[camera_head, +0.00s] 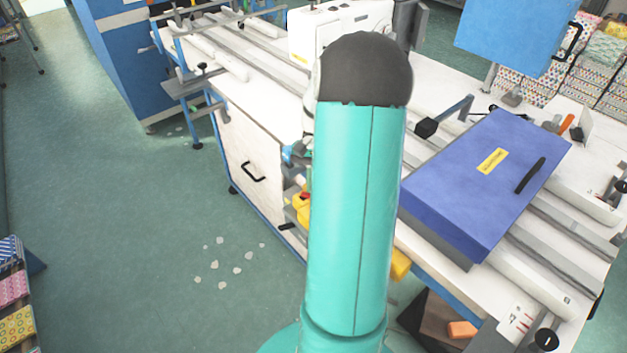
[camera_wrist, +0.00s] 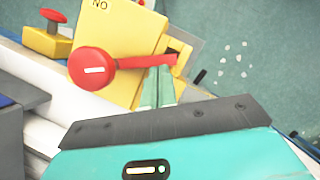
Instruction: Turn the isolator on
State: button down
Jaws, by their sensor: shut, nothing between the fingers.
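The isolator is a yellow box (camera_wrist: 122,38) with a red round hub (camera_wrist: 93,68) and a red lever (camera_wrist: 145,62) pointing right in the wrist view. Letters reading "NO" in this view mark its upper edge. My gripper (camera_wrist: 158,72) is shut and empty, its pale green fingers close against the lever's lower side near its outer end. I cannot tell whether they touch it. In the head view, a small part of the yellow isolator (camera_head: 301,211) shows left of my teal arm, which hides the gripper.
The white sewing bench (camera_head: 265,140) carries rails and a blue case (camera_head: 485,180). Open green floor (camera_head: 130,230) lies left of the bench, with pale scraps on it.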

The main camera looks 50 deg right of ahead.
aim_at(306, 209)
jog(key=a+n+g, duration=0.1)
jog(key=a+n, duration=0.1)
jog(key=n, duration=0.1)
jog(key=shift+h, duration=0.3)
jog(key=n, duration=0.1)
jog(key=a+n, duration=0.1)
jog(key=n, duration=0.1)
jog(key=shift+s+a+g+h, duration=0.25)
jog(key=shift+s+g+h, duration=0.1)
jog(key=shift+g+h, duration=0.05)
jog(key=n, duration=0.1)
jog(key=a+n, duration=0.1)
jog(key=shift+s+a+n+h, duration=0.1)
jog(key=shift+s+n+h, duration=0.2)
jog(key=shift+s+h, duration=0.1)
jog(key=shift+s+a+n+g+h, duration=0.2)
jog(key=shift+s+n, duration=0.05)
jog(key=shift+n, duration=0.35)
jog(key=shift+s+a+n+g+h, duration=0.2)
jog(key=shift+n, duration=0.4)
